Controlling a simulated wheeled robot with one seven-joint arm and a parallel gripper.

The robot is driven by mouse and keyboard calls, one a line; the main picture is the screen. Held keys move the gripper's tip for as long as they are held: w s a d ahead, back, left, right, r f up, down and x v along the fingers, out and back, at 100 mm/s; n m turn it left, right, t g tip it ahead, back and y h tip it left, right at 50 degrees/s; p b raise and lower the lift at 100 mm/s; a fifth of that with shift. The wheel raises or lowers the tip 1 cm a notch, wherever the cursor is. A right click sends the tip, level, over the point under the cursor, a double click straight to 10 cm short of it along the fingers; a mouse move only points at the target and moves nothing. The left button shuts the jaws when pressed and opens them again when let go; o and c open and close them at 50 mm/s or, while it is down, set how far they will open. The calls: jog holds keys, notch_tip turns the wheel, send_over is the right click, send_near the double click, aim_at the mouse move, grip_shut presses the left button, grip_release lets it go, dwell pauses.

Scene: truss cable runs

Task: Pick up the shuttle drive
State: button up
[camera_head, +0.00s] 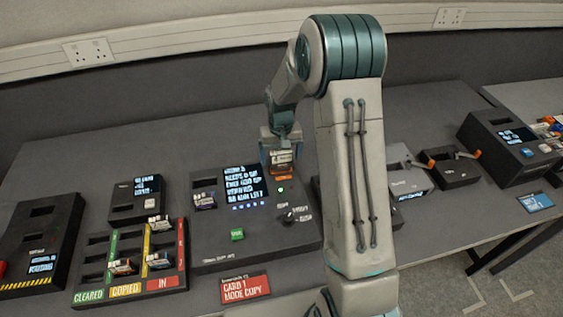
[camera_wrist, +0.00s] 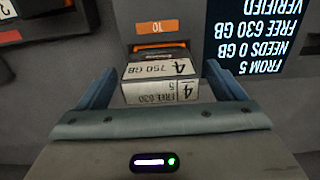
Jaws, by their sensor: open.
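A drive (camera_wrist: 160,70) with white labels reading "4 750 GB" and "FREE 630 GB" stands in a slot with an orange "TO" tag (camera_wrist: 156,27); it looks like the shuttle drive. In the head view this drive (camera_head: 282,159) shows at the upper right of the dark copy station (camera_head: 215,245). My gripper (camera_wrist: 160,90) is open, with one blue finger on each side of the drive. I cannot tell whether the fingers touch it.
The station's lit screen (camera_head: 243,183) is close beside my gripper. Another drive (camera_head: 204,200) sits at the station's left. A tray (camera_head: 90,298) with cleared, copied and in lanes holds several drives. More dark boxes (camera_head: 505,150) stand at the right.

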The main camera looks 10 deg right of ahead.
jog(key=shift+f, duration=0.95)
jog(key=c, duration=1)
jog(key=shift+c, duration=1.4)
jog(key=shift+r, duration=0.15)
